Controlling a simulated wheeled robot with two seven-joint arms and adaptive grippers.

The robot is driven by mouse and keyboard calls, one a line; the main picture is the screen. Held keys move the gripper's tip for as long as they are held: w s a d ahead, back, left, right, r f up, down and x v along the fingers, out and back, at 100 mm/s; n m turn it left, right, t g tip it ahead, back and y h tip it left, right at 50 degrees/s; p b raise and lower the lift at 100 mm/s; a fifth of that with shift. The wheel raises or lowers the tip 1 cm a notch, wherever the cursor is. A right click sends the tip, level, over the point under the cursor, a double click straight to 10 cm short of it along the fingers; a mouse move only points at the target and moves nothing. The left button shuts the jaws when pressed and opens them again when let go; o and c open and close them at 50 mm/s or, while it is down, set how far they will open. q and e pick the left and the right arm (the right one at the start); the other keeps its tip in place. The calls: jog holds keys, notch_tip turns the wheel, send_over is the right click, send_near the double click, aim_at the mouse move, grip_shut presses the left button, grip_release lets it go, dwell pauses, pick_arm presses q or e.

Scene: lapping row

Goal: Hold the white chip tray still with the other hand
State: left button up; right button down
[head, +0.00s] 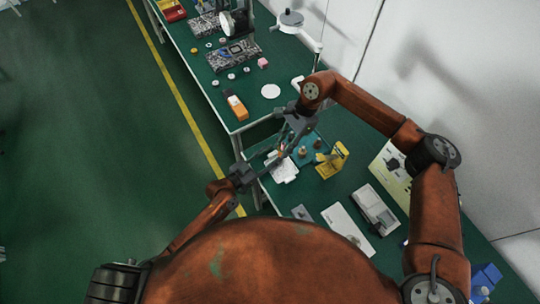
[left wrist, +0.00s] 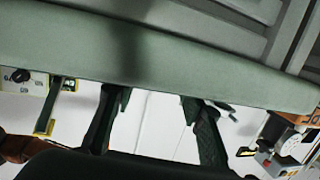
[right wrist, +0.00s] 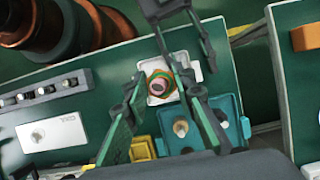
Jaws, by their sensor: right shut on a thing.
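The white chip tray (head: 285,172) lies at the near bench's left edge; it also shows in the right wrist view (right wrist: 196,72). My left gripper (head: 268,163) comes from the aisle side, low beside the tray. Its fingers stand apart with nothing seen between them in the left wrist view (left wrist: 155,125). In the right wrist view its tips reach the tray's edge; I cannot tell whether they touch it. My right gripper (head: 283,148) is above the tray, shut on a small round reddish-brown and green part (right wrist: 160,87). That part hides some of the tray.
A teal tray (right wrist: 228,108) with small parts is close beside the white tray. A yellow stand (head: 331,160) is right of it. A white panel (head: 347,230) and a grey-white box (head: 376,209) lie nearer. An orange box (head: 236,107) is on the far bench.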

pick_arm(q)
grip_shut()
dwell(0.3)
pick_arm(e)
jog(key=shift+d+f+m, duration=0.15)
jog(key=shift+m, duration=0.55)
jog(key=m, duration=0.1)
jog(key=m+t, duration=0.1)
jog(key=m+y, duration=0.1)
jog(key=shift+w+d+f+m+t, duration=0.15)
jog(key=shift+w+f+m+t, duration=0.15)
jog(key=shift+m+t, duration=0.1)
send_over(283, 166)
notch_tip(283, 166, down, 10)
jog(key=shift+r, duration=0.1)
